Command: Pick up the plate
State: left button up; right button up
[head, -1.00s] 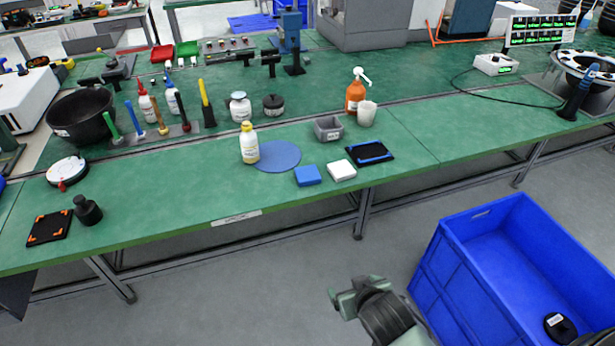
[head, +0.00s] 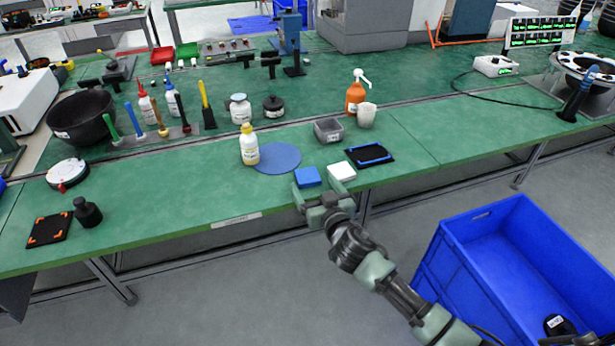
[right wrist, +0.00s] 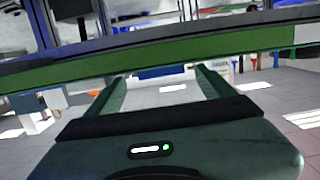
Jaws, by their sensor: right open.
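Several flat pieces lie on the green bench, and I cannot tell which one is the plate. A black square plate with blue strips (head: 369,156) lies right of a small white block (head: 342,171). A black square plate with orange corners (head: 49,229) lies at the far left. A blue round disc (head: 279,158) lies beside a white bottle (head: 249,146). My right gripper (head: 323,194) is open and empty at the bench's front edge, just in front of the blue block (head: 307,177). Its two fingers also show apart in the right wrist view (right wrist: 163,82).
The green bench (head: 180,200) has free room at its front left. A grey bin (head: 328,130), a white cup (head: 366,115) and an orange pump bottle (head: 355,95) stand behind the blocks. A blue crate (head: 460,270) stands on the floor at right.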

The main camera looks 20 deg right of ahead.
aim_at(308, 177)
jog(key=shift+w+a+f, duration=0.1)
jog(key=shift+w+f, duration=0.05)
jog(key=shift+w, duration=0.85)
jog(key=shift+w+a+f, duration=0.1)
jog(key=shift+w+f, duration=0.05)
jog(key=shift+w, duration=0.8)
jog(key=shift+s, duration=0.1)
jog(key=c, duration=1.5)
jog(key=shift+r, duration=0.1)
